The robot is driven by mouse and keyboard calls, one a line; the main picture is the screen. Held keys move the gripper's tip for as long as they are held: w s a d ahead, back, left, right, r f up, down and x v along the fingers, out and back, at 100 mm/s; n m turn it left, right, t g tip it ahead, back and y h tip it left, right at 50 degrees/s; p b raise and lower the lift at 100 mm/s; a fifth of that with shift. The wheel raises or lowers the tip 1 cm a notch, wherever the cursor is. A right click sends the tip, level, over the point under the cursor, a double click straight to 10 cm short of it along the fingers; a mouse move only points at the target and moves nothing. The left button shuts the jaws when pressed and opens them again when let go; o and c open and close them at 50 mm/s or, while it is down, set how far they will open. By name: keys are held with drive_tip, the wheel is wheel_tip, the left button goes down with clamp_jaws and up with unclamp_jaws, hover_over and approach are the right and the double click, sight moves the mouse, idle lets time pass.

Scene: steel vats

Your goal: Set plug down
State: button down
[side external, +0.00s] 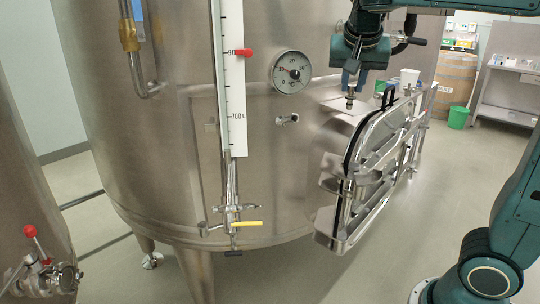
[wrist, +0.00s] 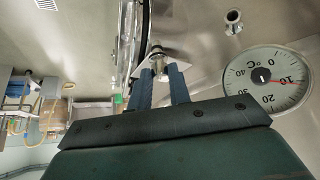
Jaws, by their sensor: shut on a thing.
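My gripper (side external: 351,83) points downward in front of the vat wall, above the top of the vat's hatch. It is shut on the plug (side external: 350,101), a small metal fitting that hangs below the fingertips. In the wrist view the plug (wrist: 158,64) shows between the tips of my two blue fingers (wrist: 163,78). The plug is just above a flat metal ledge (side external: 338,108) over the hatch; I cannot tell whether they touch.
The open hatch door (side external: 382,150) stands out from the vat (side external: 260,190), right below my gripper. A round dial thermometer (side external: 291,72) and a small metal port (side external: 288,120) are on the wall to the left. A white cup (side external: 409,77) is at the right.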

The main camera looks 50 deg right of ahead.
drive_tip(key=w+d, duration=0.6)
drive_tip(key=d, duration=0.4)
drive_tip(key=shift+w+d, duration=0.15)
drive_tip(key=shift+d, duration=0.1)
drive_tip(key=shift+w+d+f, duration=0.1)
drive_tip(key=shift+d+f, duration=0.15)
drive_tip(key=shift+f, duration=0.65)
drive_tip(key=shift+w+d+f, duration=0.1)
drive_tip(key=shift+d+f, duration=0.1)
drive_tip(key=shift+f, duration=0.7)
drive_tip(key=shift+f, duration=0.15)
drive_tip(key=c, duration=1.3)
unclamp_jaws()
